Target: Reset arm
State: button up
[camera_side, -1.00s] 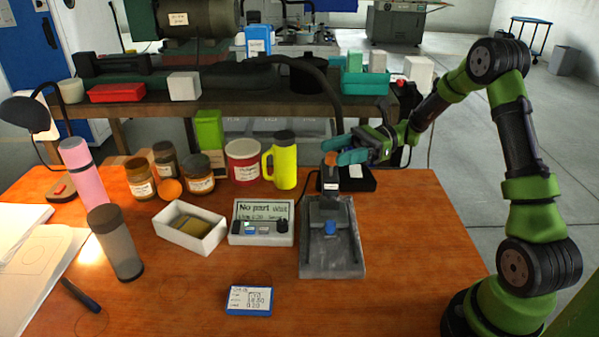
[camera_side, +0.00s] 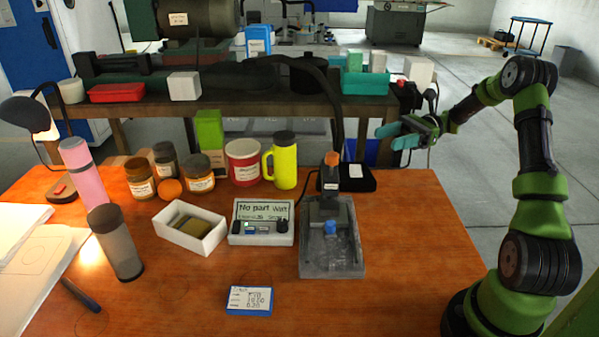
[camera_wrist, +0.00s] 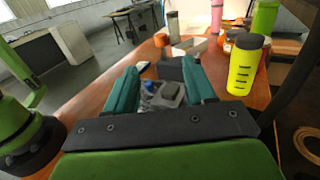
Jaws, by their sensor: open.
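My gripper (camera_side: 388,138) has teal fingers and is open and empty. In the side view it hangs beyond the far right edge of the table, right of and apart from the grey fixture (camera_side: 315,262). The fixture has an upright dark post with an orange top (camera_side: 331,159) and a blue part (camera_side: 331,229) in its base. In the wrist view, my gripper (camera_wrist: 158,66) has its two teal fingers spread, with the fixture (camera_wrist: 150,97) showing between them, farther off. My arm is bent up and folded back at the right.
The wooden table (camera_side: 425,270) is clear at its right. A control box (camera_side: 261,237) reads "No part" and seemingly "Wait", beside a white tray (camera_side: 208,244). A yellow flask (camera_side: 284,162), jars and a pink bottle (camera_side: 84,172) stand behind and left. A bench (camera_side: 240,100) stands behind.

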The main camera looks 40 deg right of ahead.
jog(key=shift+f, duration=0.1)
jog(key=s+a+f+n+g+h, duration=0.45)
jog(key=s+a+n+h, duration=0.2)
jog(key=a+h, duration=0.2)
jog(key=s+a+r+n+t+h, duration=0.3)
jog(key=a+r+n, duration=0.2)
jog(key=a, duration=0.1)
jog(key=s+a+r+n+t+h, duration=0.3)
jog(key=a+r+n, duration=0.3)
jog(key=a, duration=0.1)
jog(key=shift+s+h, duration=0.2)
jog(key=shift+h, duration=0.15)
jog(key=shift+r, duration=0.1)
